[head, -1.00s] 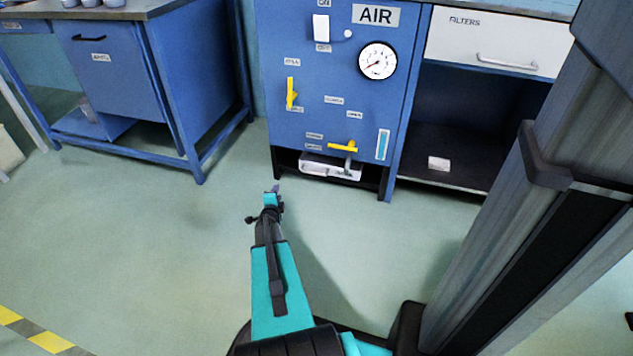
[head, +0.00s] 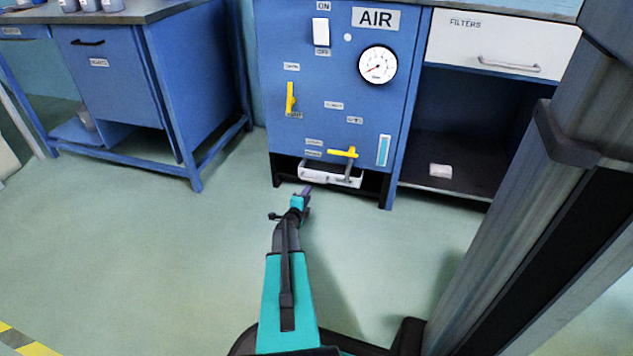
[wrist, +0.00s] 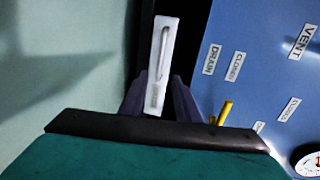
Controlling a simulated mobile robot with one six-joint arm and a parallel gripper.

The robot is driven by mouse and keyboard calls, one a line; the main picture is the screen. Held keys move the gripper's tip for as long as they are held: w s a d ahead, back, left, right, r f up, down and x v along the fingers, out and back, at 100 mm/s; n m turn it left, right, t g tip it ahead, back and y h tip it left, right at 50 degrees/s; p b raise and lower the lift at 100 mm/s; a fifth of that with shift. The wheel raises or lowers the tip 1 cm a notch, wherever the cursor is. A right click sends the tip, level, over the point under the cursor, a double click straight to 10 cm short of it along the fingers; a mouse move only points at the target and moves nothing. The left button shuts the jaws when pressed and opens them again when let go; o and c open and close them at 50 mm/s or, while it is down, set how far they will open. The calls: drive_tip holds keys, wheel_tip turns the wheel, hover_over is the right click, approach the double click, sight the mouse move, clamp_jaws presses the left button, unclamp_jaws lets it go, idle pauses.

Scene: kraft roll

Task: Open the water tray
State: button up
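The water tray (head: 340,183) is a shallow white tray low in the dark opening under the blue AIR cabinet. In the wrist view its white front (wrist: 171,40) shows turned on end, with a pale bar handle (wrist: 160,70) along it. My gripper (head: 305,190) is just in front of the tray's left part in the head view. In the wrist view my gripper (wrist: 160,76) is open, one dark finger on each side of the tray front and handle in the picture. Whether the fingers touch the handle cannot be told.
Yellow valve levers stick out of the panel, one (head: 343,153) just above the tray and one (head: 290,98) higher left. A blue bench (head: 195,90) stands left. A shelf with a small white item (head: 440,171) is right. The floor before the cabinet is clear.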

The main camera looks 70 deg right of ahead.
sight(316, 181)
drive_tip(key=shift+b+x, duration=2.4)
drive_tip(key=shift+x, duration=4.15)
